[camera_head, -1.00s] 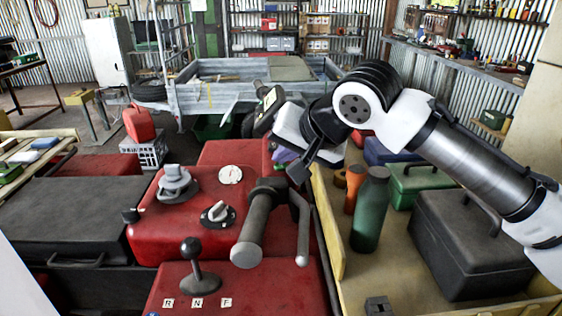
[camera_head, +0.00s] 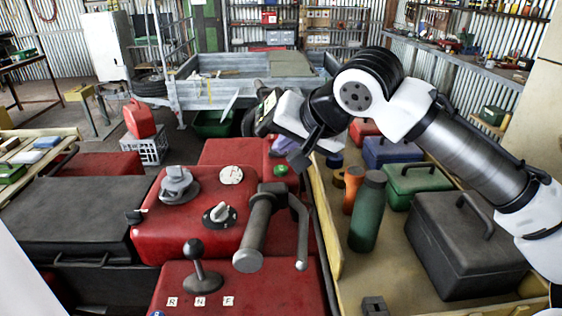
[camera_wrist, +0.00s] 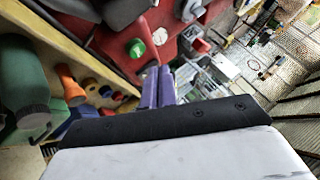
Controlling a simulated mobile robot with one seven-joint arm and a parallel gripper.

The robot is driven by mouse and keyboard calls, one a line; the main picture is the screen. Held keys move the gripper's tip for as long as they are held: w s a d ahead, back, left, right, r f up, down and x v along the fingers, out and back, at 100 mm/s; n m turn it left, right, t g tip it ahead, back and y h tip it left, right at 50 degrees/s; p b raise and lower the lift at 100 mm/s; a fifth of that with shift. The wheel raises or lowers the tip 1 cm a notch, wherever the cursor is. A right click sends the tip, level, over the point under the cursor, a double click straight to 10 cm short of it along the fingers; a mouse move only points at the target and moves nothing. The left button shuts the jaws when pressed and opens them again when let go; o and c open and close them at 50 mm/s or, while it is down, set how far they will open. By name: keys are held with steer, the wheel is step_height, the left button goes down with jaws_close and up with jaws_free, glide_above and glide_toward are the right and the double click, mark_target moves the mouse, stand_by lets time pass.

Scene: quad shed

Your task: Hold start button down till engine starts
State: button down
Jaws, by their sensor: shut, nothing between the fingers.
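The green start button (camera_head: 281,170) is a small round knob on the red quad body (camera_head: 215,215), right of the white dial and behind the handlebar grip. It also shows in the wrist view (camera_wrist: 137,48), unobstructed. My gripper (camera_head: 284,146) has purple fingers and is just behind and above the button in the head view. In the wrist view the fingers (camera_wrist: 158,72) lie together, shut and empty, with their tips a little below and right of the button. They look apart from it, though the height gap is hard to judge.
The black handlebar grip (camera_head: 254,230) and its lever (camera_head: 301,235) stand in front of the button. A key switch (camera_head: 219,214) and gear lever (camera_head: 197,265) are to the left. A wooden bench (camera_head: 350,285) at right holds a green flask (camera_head: 367,212), an orange bottle and toolboxes.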

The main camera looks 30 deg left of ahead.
mark_target(285, 172)
step_height(285, 172, up, 4)
steer(key=shift+f+p, duration=0.2)
steer(key=shift+p, duration=0.95)
steer(key=shift+f, duration=0.1)
